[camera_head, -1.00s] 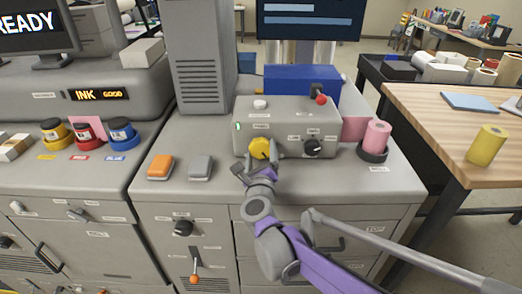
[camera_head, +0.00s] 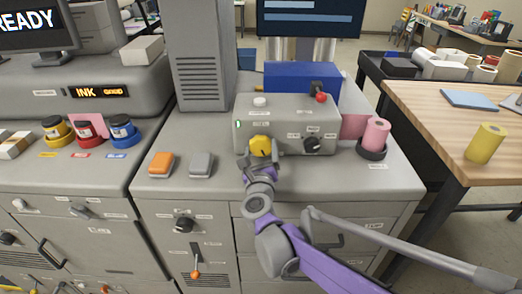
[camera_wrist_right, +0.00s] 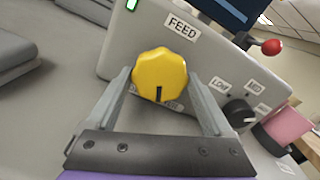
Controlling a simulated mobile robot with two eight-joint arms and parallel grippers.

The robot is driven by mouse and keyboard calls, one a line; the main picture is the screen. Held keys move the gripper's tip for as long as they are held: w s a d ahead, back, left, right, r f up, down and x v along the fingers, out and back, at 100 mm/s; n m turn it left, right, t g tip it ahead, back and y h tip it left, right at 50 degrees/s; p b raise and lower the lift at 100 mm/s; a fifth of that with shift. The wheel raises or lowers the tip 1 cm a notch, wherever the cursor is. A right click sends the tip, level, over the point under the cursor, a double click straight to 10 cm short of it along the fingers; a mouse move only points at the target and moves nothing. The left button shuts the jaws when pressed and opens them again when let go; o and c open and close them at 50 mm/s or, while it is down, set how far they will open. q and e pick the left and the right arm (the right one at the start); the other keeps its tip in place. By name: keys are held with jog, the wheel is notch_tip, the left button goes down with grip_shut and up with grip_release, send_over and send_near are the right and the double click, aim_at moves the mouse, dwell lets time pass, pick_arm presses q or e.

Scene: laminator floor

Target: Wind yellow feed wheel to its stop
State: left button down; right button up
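The yellow feed wheel (camera_head: 261,146) sits on the front of a grey control box, left of a black knob. In the right wrist view the wheel (camera_wrist_right: 160,75) fills the middle, with a dark mark at its lower edge, under a tilted FEED label (camera_wrist_right: 182,27). My right gripper (camera_wrist_right: 160,88) has one finger on each side of the wheel, and the fingertips appear to touch its rim. In the head view the right gripper (camera_head: 260,158) reaches the wheel from below. My left gripper is not in view.
The grey control box (camera_head: 237,112) carries a black knob (camera_head: 312,144) and a red-tipped lever (camera_head: 320,97). A pink roll (camera_head: 376,133) stands to the right. Orange (camera_head: 161,163) and grey (camera_head: 201,164) buttons lie left. The counter front between them is clear.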

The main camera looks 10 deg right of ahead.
jog(key=shift+o, duration=0.8)
jog(key=shift+s, duration=0.1)
jog(key=s+a+b, duration=0.1)
jog(key=s+a, duration=0.1)
jog(key=s, duration=0.8)
jog(key=shift+s, duration=0.2)
jog(key=shift+a, duration=0.1)
